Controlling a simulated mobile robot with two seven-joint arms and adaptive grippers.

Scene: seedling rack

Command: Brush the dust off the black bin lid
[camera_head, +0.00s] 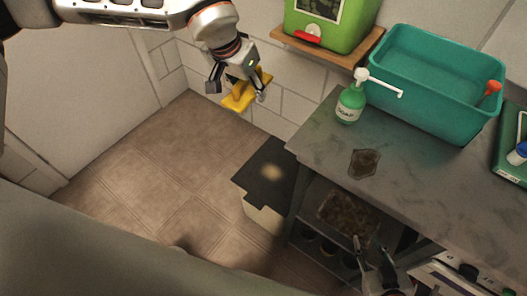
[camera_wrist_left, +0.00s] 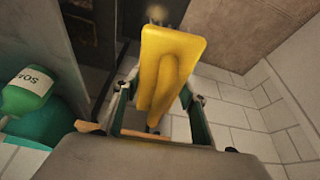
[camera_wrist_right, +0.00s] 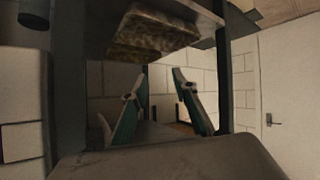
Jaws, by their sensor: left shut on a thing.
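The black bin lid (camera_head: 268,168) lies on a pale bin on the floor, left of the grey bench. A light dusty patch (camera_head: 271,172) shows near its middle. My left gripper (camera_head: 238,90) is shut on a yellow brush (camera_head: 241,96) and holds it in the air, above and a little left of the lid, apart from it. The brush fills the middle of the left wrist view (camera_wrist_left: 166,75). My right gripper (camera_head: 374,262) is low by the front of the bench; in the right wrist view its fingers (camera_wrist_right: 163,100) stand apart with nothing between them.
The bench (camera_head: 420,160) stands right of the bin, with a soap bottle (camera_head: 350,103), a teal tub (camera_head: 435,80) and a dark stain (camera_head: 364,163) on top. Its lower shelf holds a brown tray (camera_head: 345,213). A green container (camera_head: 330,22) stands on a wall shelf. The floor at left is clear.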

